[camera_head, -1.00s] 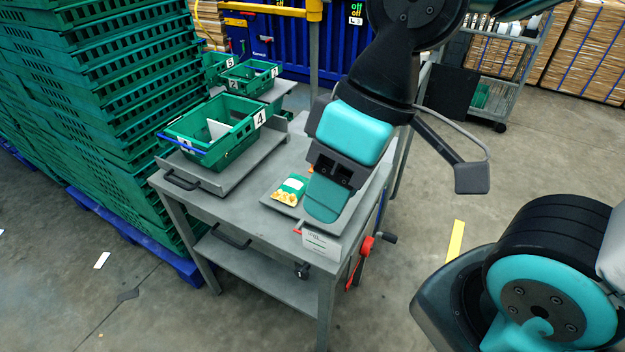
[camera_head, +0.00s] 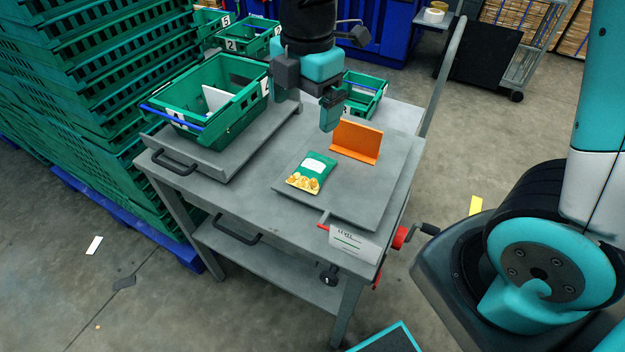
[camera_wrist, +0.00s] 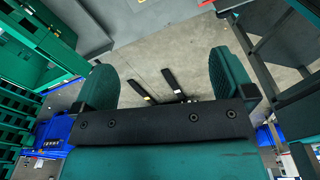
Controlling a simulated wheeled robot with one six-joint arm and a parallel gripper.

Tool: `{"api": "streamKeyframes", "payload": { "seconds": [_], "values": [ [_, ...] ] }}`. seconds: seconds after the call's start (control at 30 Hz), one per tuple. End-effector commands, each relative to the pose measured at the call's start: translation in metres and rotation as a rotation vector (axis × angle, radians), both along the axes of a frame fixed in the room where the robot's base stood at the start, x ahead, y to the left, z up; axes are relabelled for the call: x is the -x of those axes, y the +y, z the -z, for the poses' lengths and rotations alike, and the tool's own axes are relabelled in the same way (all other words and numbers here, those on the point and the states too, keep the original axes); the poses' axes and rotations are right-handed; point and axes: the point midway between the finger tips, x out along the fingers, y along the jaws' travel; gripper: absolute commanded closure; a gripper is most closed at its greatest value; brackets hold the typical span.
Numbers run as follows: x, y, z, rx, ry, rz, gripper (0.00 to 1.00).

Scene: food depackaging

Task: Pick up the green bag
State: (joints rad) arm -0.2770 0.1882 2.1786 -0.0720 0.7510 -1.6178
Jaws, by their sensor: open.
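The green bag (camera_head: 311,172) lies flat on a grey plate (camera_head: 350,202) on the right half of the work table. It has a white label and a yellow picture of food at its lower end. My gripper (camera_head: 308,105) is open and empty above the table, behind the bag and higher than it. In the wrist view the two teal fingers (camera_wrist: 160,80) stand wide apart with nothing between them. The bag does not show clearly in the wrist view.
An orange upright holder (camera_head: 356,141) stands behind the bag, to its right. A green crate (camera_head: 215,95) with a white sheet inside stands on the table's left. A smaller green crate (camera_head: 366,94) is behind. Tall green crate stacks (camera_head: 90,90) rise at the left.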

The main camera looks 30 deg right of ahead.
Motion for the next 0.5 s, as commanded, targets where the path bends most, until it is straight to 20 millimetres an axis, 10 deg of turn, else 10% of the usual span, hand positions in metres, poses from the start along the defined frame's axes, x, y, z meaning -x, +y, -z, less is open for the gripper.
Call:
{"api": "streamKeyframes", "payload": {
  "seconds": [0.5],
  "values": [
    [-0.023, -0.010, 0.086, 0.060, 0.007, -0.252, 0.00]
  ]
}}
